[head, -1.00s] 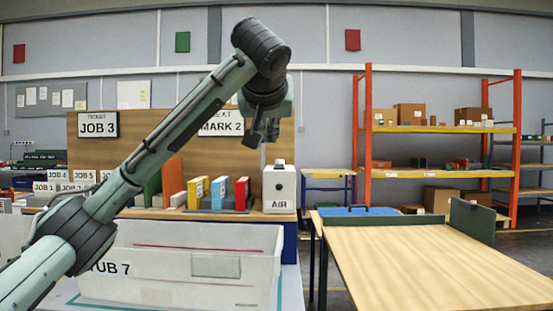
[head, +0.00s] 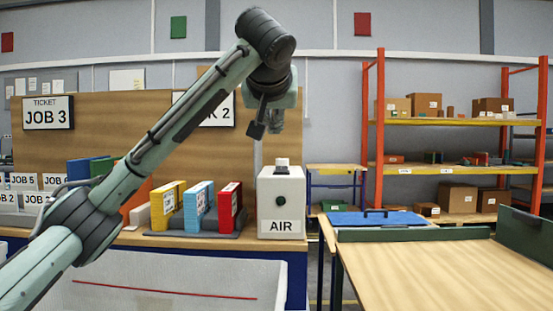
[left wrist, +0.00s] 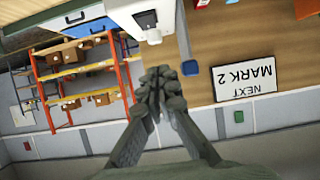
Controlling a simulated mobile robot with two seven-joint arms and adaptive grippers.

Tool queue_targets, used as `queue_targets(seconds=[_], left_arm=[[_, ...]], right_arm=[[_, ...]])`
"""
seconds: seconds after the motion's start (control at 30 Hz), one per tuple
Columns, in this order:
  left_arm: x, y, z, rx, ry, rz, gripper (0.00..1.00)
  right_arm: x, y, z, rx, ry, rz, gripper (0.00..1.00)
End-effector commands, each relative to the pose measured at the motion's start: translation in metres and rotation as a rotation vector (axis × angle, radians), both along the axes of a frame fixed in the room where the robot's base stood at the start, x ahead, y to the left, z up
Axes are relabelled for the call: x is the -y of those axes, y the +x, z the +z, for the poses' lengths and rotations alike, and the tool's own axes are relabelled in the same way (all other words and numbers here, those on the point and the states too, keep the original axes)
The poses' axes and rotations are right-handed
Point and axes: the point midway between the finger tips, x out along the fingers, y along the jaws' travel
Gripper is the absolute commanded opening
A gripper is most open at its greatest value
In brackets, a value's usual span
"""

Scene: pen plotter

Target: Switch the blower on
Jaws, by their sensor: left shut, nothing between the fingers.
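The blower is a white box (head: 282,218) labelled AIR, standing at the right end of the wooden bench. A round dark knob (head: 280,201) is on its front and a small pale piece (head: 282,165) stands on its top. The box also shows upside down at the top of the left wrist view (left wrist: 127,9). My left gripper (head: 265,128) hangs above and slightly left of the box, apart from it. In the left wrist view its fingers (left wrist: 160,78) are shut with nothing between them. My right gripper is in neither view.
Yellow, blue and red upright boxes (head: 198,207) stand on the bench left of the blower. A pale tub (head: 160,285) is in front of the bench. A wooden-topped table (head: 440,270) is at the right. Orange-framed shelving (head: 380,110) stands behind.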

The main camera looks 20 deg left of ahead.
Motion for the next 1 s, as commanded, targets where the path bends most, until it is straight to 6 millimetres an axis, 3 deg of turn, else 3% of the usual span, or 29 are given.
queue_targets(seconds=[0.37, 0.57, 0.83, 1.0], left_arm=[[-0.003, 0.009, -0.004, -0.002, 0.000, 0.002, 0.00], [-0.013, 0.041, -0.019, -0.004, 0.000, 0.004, 0.00], [-0.028, 0.091, -0.042, -0.003, 0.001, 0.004, 0.00], [-0.029, 0.097, -0.067, -0.002, 0.002, 0.001, 0.00]], right_arm=[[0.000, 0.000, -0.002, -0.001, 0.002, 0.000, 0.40], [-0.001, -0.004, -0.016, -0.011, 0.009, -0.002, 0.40], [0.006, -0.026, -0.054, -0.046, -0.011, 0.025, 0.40], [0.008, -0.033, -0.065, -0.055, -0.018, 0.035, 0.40]])
